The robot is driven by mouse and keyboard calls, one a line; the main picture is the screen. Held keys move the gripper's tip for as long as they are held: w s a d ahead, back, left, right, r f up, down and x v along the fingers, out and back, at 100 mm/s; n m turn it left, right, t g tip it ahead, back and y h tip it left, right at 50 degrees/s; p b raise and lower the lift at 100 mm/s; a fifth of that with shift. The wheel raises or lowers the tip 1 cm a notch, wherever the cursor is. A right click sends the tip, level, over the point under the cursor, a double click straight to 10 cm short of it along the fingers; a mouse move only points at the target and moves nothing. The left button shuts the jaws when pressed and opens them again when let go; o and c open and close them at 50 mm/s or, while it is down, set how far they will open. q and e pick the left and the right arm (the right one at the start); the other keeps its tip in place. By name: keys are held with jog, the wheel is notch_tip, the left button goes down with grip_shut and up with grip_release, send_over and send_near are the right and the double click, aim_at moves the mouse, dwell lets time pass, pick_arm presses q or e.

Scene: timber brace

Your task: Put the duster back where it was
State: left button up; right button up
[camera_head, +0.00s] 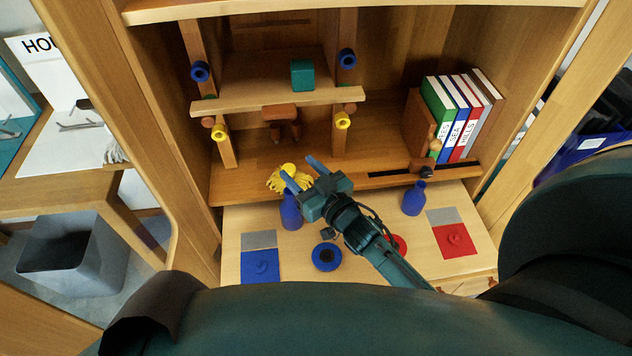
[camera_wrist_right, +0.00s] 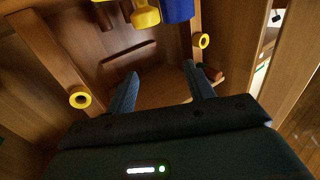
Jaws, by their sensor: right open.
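The duster (camera_head: 276,183) is a yellow, fringed thing at the front left of the cabinet's lower board, just behind a blue bottle (camera_head: 290,213). My right gripper (camera_head: 299,170) is open, with its fingers beside and partly in front of the duster. In the right wrist view the open fingers (camera_wrist_right: 158,78) have bare brown wood between them and hold nothing. A yellow piece (camera_wrist_right: 145,14) and a blue piece show at the top edge there; I cannot tell whether the yellow one is the duster. My left gripper is not in view.
A wooden rack has a shelf (camera_head: 262,100) with a green cube (camera_head: 302,74) and blue and yellow rings. Books (camera_head: 460,115) stand at the right.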

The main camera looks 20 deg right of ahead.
jog(key=s+a+r+g, duration=0.1)
jog(key=s+a+g, duration=0.1)
jog(key=s, duration=0.7)
jog(key=s+a+g, duration=0.2)
jog(key=s, duration=0.8)
jog(key=shift+a+r+m+g, duration=0.25)
jog(key=shift+r+m+g, duration=0.15)
